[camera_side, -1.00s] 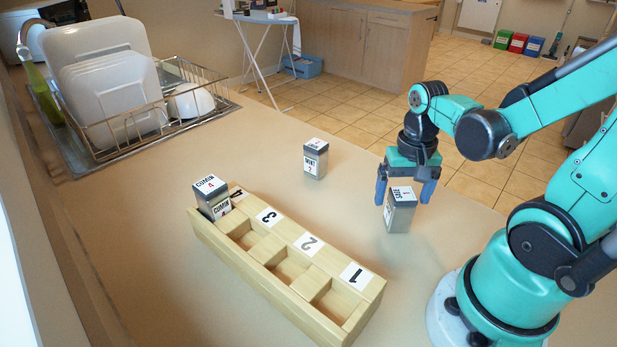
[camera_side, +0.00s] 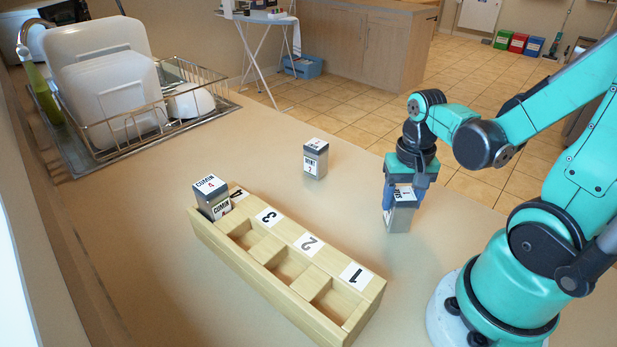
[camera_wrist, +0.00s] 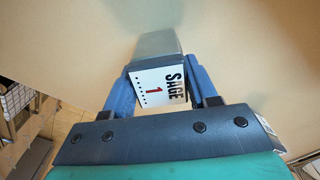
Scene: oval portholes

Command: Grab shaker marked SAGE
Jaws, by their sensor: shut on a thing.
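The SAGE shaker (camera_side: 399,219) stands upright on the counter at the right in the side view. It is a grey box with a white top label. In the wrist view the label of the shaker (camera_wrist: 160,85) reads SAGE with a red 1. My gripper (camera_side: 403,201) is lowered over it, with one blue finger on each side. The fingers are shut on its upper part, as the wrist view of my gripper (camera_wrist: 161,88) also shows.
A wooden rack (camera_side: 270,284) with slots numbered 1 to 4 lies left of the shaker. The CUMIN shaker (camera_side: 211,197) stands in slot 4. The MINT shaker (camera_side: 315,159) stands on the counter behind. A wire dish rack (camera_side: 128,131) is at the back left.

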